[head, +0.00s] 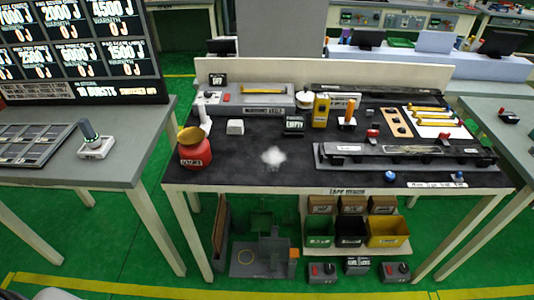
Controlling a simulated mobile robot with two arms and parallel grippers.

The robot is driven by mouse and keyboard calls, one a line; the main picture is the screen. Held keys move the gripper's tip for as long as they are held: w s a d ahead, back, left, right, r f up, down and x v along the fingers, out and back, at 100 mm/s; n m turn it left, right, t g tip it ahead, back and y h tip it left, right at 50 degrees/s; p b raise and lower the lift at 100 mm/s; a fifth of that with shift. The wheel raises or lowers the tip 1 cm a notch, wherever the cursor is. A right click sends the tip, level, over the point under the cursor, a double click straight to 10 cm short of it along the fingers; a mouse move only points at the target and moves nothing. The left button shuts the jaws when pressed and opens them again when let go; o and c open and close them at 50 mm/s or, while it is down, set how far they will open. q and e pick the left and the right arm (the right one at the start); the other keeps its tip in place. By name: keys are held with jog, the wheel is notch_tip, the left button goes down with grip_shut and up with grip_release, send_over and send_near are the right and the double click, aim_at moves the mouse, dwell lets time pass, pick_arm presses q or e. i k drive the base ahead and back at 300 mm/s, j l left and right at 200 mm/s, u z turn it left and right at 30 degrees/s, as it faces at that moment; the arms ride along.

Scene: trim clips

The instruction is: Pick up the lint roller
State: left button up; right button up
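No object is clearly recognizable as the lint roller at this size. A white upright cylinder (204,117) stands at the left of the middle bench, behind a red pot. An orange-handled tool (348,112) stands upright toward the back of the same bench. A dark green-topped handle (88,130) stands tilted in a pale block on the left table. I cannot tell which of these, if any, is the roller. Neither of my grippers is in view.
White fluff (273,157) lies on the black mat (240,178). A long dark rail fixture (400,158) fills the front right. Bins (388,231) sit below. Green floor separates the tables.

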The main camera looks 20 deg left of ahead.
aim_at(206, 125)
jog(key=i+j, duration=0.15)
jog(key=j, duration=0.25)
jog(key=i+j, duration=0.15)
jog(key=j, duration=0.25)
jog(key=i+j+u, duration=0.1)
jog(key=j, duration=0.3)
